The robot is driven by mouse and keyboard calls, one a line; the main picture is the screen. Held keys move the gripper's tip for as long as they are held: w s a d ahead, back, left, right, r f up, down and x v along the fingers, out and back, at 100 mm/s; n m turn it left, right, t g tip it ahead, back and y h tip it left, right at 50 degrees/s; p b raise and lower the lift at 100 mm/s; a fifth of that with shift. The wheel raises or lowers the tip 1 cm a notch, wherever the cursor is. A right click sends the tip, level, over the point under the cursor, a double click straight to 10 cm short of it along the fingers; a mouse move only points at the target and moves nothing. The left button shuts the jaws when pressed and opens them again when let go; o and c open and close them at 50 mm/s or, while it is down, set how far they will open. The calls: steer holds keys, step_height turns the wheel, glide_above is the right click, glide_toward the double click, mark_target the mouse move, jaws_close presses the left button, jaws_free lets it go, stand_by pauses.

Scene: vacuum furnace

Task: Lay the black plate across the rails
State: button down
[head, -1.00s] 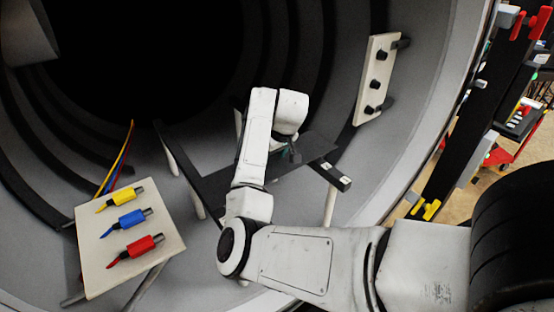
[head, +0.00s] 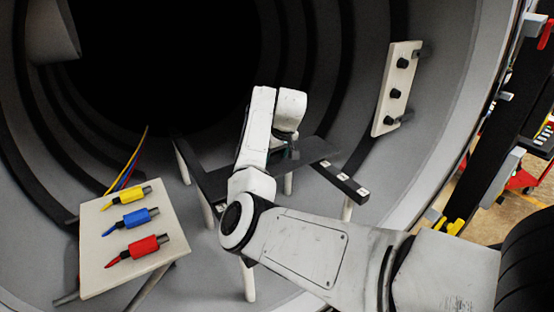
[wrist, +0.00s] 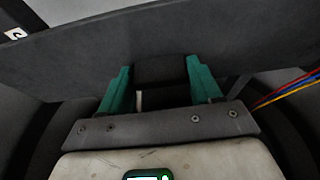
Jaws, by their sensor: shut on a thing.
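The black plate (head: 318,150) is a flat dark sheet above the two rails inside the chamber, with my arm hiding its middle. The left rail (head: 187,155) is a dark bar on pale posts. The right rail (head: 350,187) is a dark bar with white labels near its front end. My gripper (head: 291,150) is over the plate. In the wrist view, my gripper's teal fingers (wrist: 160,82) are shut on the dark block on the plate (wrist: 165,68), and the plate (wrist: 245,48) spans the picture. I cannot tell whether the plate touches both rails.
A pale board (head: 97,245) with yellow, blue and red connectors stands at the left front. Coloured cables (head: 130,172) rise behind it. A pale panel with black knobs (head: 384,112) is on the right chamber wall. The dark chamber interior behind the rails looks open.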

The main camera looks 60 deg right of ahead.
mark_target(274, 164)
steer(key=shift+f+b, duration=0.55)
steer(key=shift+f, duration=1.4)
steer(key=shift+f, duration=0.55)
steer(key=c, duration=0.5)
jaws_free()
steer(key=o, duration=0.4)
steer(key=shift+f, duration=0.1)
steer(key=shift+c, duration=0.2)
steer(key=shift+s+f, duration=0.1)
steer(key=shift+f, duration=0.05)
steer(key=b+v, duration=0.1)
steer(key=v, duration=1)
steer(key=shift+b, duration=0.3)
